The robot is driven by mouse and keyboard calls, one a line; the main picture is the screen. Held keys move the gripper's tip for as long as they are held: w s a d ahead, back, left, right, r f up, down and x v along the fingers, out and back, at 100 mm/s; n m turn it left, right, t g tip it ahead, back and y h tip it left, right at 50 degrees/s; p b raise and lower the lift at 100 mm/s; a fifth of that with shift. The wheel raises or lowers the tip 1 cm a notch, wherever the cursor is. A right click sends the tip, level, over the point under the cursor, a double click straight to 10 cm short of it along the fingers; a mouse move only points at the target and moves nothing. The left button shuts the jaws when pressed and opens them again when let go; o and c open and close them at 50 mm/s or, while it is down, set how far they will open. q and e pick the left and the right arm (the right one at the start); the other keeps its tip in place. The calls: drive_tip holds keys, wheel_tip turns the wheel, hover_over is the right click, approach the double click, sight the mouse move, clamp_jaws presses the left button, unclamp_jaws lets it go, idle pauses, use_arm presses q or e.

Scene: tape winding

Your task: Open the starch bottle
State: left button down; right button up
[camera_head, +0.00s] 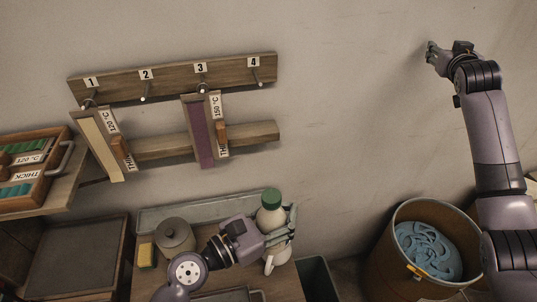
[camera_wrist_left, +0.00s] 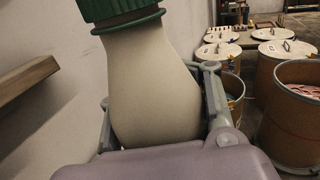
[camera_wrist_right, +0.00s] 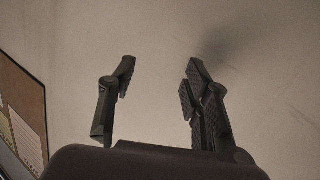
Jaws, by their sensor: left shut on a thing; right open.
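The starch bottle (camera_head: 270,216) is white with a green cap (camera_head: 271,196) and stands upright over the workbench at the bottom middle of the head view. My left gripper (camera_head: 283,235) is shut on its body, with fingers on both sides. In the left wrist view the pale bottle body (camera_wrist_left: 152,85) fills the middle, and its green cap (camera_wrist_left: 120,10) is on. Whether the bottle's base touches the bench is hidden. My right gripper (camera_head: 438,57) is raised at the upper right, far from the bottle. It also shows in the right wrist view (camera_wrist_right: 160,85), open and empty before the wall.
A grey lidded pot (camera_head: 175,237) and a yellow sponge (camera_head: 147,255) sit left of the bottle. A numbered peg rack (camera_head: 175,78) with two hanging boards is on the wall. A barrel (camera_head: 385,268) of blue strips stands at right. The space between the arms is clear.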

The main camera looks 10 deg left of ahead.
drive_tip(key=s+a+r+t, duration=0.1)
drive_tip(key=s+r+t, duration=0.15)
drive_tip(key=r, duration=1.05)
drive_tip(key=s+a+r+t, duration=0.15)
drive_tip(key=s+r, duration=0.25)
drive_tip(key=r, duration=0.8)
drive_tip(key=s+a+r+m+g+y, duration=0.1)
drive_tip(key=s+a+r+y, duration=0.2)
drive_tip(key=a, duration=0.4)
drive_tip(key=s+a+r+m+g+y, duration=0.1)
drive_tip(key=s+a+r+g+y, duration=0.15)
drive_tip(key=a, duration=0.45)
drive_tip(key=s+a+f+m+g+y, duration=0.1)
drive_tip(key=s+a+f+m+g, duration=0.1)
drive_tip(key=s+a+f+g, duration=0.5)
drive_tip(key=s+a+f+m+g+y, duration=0.15)
drive_tip(key=s+a+f, duration=0.35)
drive_tip(key=a+f, duration=0.6)
drive_tip(key=m+g+h, duration=0.7)
drive_tip(key=m+g, duration=0.1)
hover_over(269, 196)
drive_tip(key=shift+n, duration=0.25)
drive_tip(key=f, duration=1.5)
drive_tip(key=shift+w+a+f, duration=0.3)
drive_tip(key=shift+f, duration=0.05)
drive_tip(key=shift+s+d+f, duration=0.2)
drive_tip(key=shift+s+f, duration=0.15)
drive_tip(key=shift+f, duration=0.25)
wheel_tip(269, 196, down, 7)
drive_tip(key=shift+f, duration=0.15)
